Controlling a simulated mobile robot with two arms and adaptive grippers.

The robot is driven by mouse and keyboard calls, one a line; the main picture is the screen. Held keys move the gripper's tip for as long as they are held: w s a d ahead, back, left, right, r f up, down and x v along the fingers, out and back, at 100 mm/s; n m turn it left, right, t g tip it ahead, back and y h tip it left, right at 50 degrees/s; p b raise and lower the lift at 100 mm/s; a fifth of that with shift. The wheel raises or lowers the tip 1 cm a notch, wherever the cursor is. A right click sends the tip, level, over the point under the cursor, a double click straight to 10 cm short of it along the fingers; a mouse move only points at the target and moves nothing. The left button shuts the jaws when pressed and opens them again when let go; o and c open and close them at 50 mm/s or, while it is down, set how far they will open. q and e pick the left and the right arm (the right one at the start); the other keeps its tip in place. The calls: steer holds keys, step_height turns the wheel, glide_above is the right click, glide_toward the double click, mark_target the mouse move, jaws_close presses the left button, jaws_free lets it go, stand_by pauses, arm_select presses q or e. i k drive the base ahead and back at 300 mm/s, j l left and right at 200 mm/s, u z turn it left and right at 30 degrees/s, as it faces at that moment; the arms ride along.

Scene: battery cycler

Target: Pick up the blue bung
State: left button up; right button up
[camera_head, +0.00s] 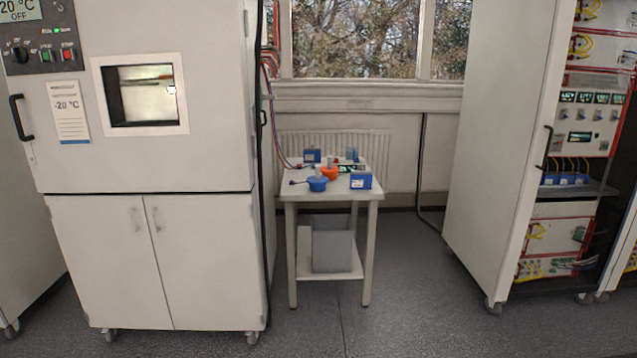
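The blue bung (317,184) looks like a small round blue piece with a pale upright part on it. It sits near the front left of the top of a small white table (350,195). A similar orange piece (329,173) stands just behind it and to its right. Neither of my grippers shows in this view.
Blue boxes stand on the table, one at the front right (361,181) and one at the back left (312,156). A large white chamber (150,230) stands close on the left. A tall cabinet (500,150) stands to the right. The floor (390,310) in front is clear.

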mark_target(317, 182)
steer(key=i+l+z, duration=0.45)
steer(key=i, duration=0.9)
steer(key=i+j+z, duration=0.15)
steer(key=i+z, duration=0.25)
steer(key=i, duration=0.9)
steer(key=i+l+u, duration=0.15)
steer(key=i, duration=0.3)
steer(key=i+l+u, duration=0.15)
steer(key=i, duration=0.3)
steer(key=i+l+u, duration=0.15)
steer(key=i, duration=0.3)
steer(key=i+l+u, duration=0.1)
steer(key=i+u, duration=0.15)
steer(key=u, duration=0.15)
steer(key=i+l+u, duration=0.2)
steer(key=u, duration=0.25)
steer(key=i+l+u, duration=0.15)
steer(key=u, duration=0.25)
steer(key=i+l+u, duration=0.1)
steer(key=l+u, duration=0.35)
steer(key=i+l+u, duration=0.1)
steer(key=l+u, duration=0.3)
steer(key=j, duration=0.1)
